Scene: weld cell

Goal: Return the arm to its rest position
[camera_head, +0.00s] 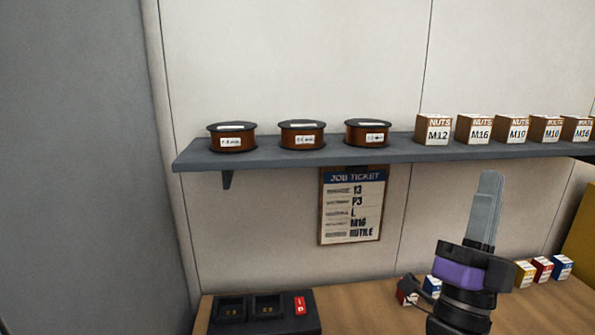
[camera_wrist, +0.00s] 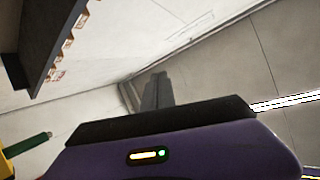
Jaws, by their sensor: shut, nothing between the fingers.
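My gripper (camera_head: 489,190) stands upright at the right of the head view, above the bench and in front of the wall. Its grey fingers are together, with nothing between them. Its purple and black body is below the fingers. In the wrist view the fingers (camera_wrist: 157,90) also show closed, pointing toward a corner of the room. The fingertips reach up close to the shelf's height in the head picture. I cannot tell the exact distance from gripper to shelf.
A grey shelf (camera_head: 300,158) holds three wire spools (camera_head: 301,135) and several nut boxes (camera_head: 474,129). A job ticket (camera_head: 352,206) hangs below. On the wooden bench (camera_head: 365,308) are a black charger-like unit (camera_head: 263,312) and small boxes (camera_head: 542,269) beside and behind my arm.

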